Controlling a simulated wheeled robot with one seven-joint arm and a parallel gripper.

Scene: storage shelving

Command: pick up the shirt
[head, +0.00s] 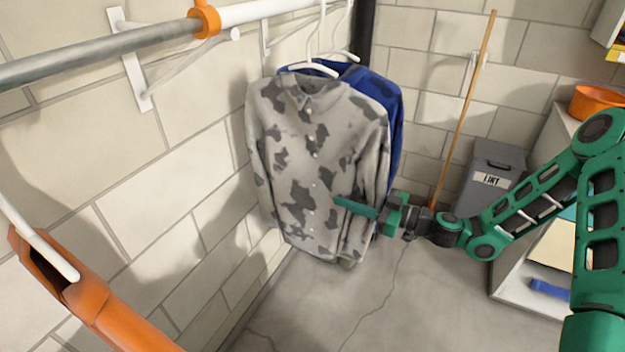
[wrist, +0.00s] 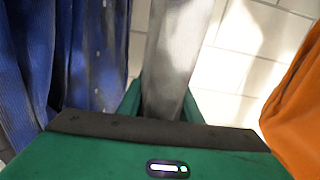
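A grey shirt with dark patches (head: 312,165) hangs from a white hanger on the rail in the head view. A dark blue shirt (head: 396,120) hangs behind it, mostly hidden. My gripper (head: 358,208) reaches in from the right at the grey shirt's lower right side, by the sleeve. One green finger shows in front of the cloth. In the wrist view, grey cloth (wrist: 172,60) runs between my two green fingers, filling the gap; whether they press on it is unclear. Blue cloth (wrist: 95,50) hangs left of the fingers there.
The rail (head: 100,52) runs along the left wall with an orange collar (head: 206,18). A grey bin (head: 492,170), a broom handle (head: 468,100) and a shelf unit with an orange bowl (head: 598,102) stand at the right. The floor (head: 370,305) below the shirts is clear.

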